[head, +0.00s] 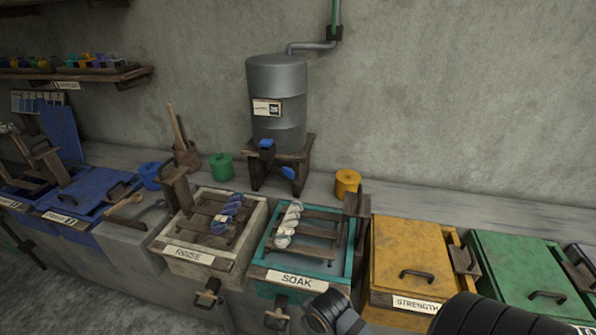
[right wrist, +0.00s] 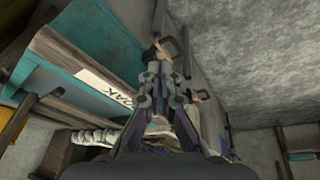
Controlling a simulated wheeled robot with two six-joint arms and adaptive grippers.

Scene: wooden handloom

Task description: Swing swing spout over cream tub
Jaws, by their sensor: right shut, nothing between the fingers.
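A grey water drum (head: 277,95) stands on a wooden stand at the wall. Low on it are a blue fitting (head: 266,148) and a blue spout end (head: 289,173), which points towards the lower right. The cream tub (head: 180,258), labelled RINSE, is in front of the drum to the left, with a blue twisted skein on its slats. My right gripper (right wrist: 160,88) is shut and empty, low in front of the teal tub's front; my right arm comes in at the lower right in the head view. My left gripper is not seen.
The teal SOAK tub (head: 262,272) stands right of the cream one, with a pale skein on its slats. Yellow (head: 405,250) and green (head: 520,260) lidded tubs follow. Wooden taps (head: 208,296) stick out in front. Green (head: 221,167) and yellow (head: 347,182) pots flank the stand.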

